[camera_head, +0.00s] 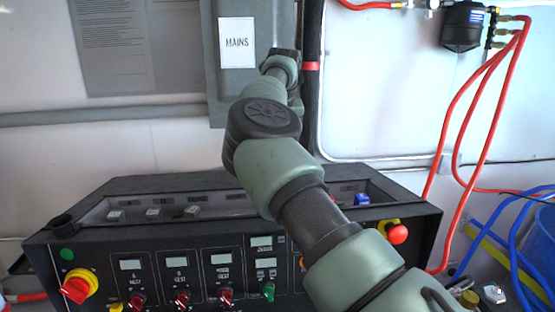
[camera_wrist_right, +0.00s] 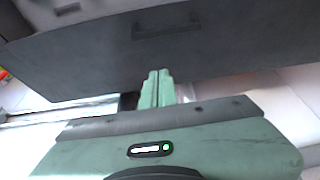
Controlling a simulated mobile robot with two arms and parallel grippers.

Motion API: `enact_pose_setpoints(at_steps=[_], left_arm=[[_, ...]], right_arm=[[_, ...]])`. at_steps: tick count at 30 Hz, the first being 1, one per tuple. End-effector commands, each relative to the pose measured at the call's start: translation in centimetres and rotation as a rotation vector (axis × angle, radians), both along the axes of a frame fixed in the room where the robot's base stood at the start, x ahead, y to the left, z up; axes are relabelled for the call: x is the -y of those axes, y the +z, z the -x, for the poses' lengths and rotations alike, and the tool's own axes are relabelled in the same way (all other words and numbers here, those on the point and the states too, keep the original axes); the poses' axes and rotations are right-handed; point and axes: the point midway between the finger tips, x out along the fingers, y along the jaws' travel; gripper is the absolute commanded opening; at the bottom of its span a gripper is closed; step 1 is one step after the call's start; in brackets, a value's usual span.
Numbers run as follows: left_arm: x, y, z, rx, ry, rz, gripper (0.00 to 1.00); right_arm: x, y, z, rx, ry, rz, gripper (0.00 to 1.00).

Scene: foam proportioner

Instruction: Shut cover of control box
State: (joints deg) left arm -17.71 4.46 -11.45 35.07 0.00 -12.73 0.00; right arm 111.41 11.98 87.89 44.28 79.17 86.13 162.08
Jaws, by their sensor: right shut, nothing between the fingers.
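A black control box (camera_head: 200,255) with knobs, small displays and buttons stands low in the head view. Its top shows a long recess with switches (camera_head: 155,212). A grey wall box (camera_head: 247,85) labelled MAINS is behind my right arm. In the wrist view, a dark grey panel (camera_wrist_right: 230,35) with a rectangular handle-like detail fills the top. I cannot tell which box this panel belongs to. My right gripper (camera_wrist_right: 157,75) is shut and empty, its fingertips at the panel's lower edge; contact is unclear. The arm hides it in the head view. My left gripper is out of view.
Red hoses (camera_head: 463,130) hang from a fitting on the right wall. Blue hoses (camera_head: 515,245) and a blue drum (camera_head: 541,245) are at the lower right. A black vertical pipe (camera_head: 313,90) runs beside the grey box. Bare white wall (camera_head: 375,90) lies right of it.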

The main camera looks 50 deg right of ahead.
Motion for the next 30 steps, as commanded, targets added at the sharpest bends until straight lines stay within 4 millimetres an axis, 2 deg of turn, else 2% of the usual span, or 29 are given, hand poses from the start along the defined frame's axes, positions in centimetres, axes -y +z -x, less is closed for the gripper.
enact_pose_setpoints(at_steps=[7, 9, 20, 30], left_arm=[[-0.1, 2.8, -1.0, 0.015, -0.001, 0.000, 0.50], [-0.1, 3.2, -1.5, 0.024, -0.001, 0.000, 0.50], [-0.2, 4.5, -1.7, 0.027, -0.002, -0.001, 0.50], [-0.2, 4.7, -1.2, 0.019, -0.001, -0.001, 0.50]], right_arm=[[1.2, -4.9, -1.2, -0.006, 0.000, 0.000, 0.00], [1.1, -5.7, -1.3, -0.002, -0.001, 0.001, 0.00], [-0.8, -5.1, 1.0, -0.001, 0.000, 0.003, 0.00], [-1.2, -5.2, 1.6, -0.001, 0.002, 0.004, 0.00]])
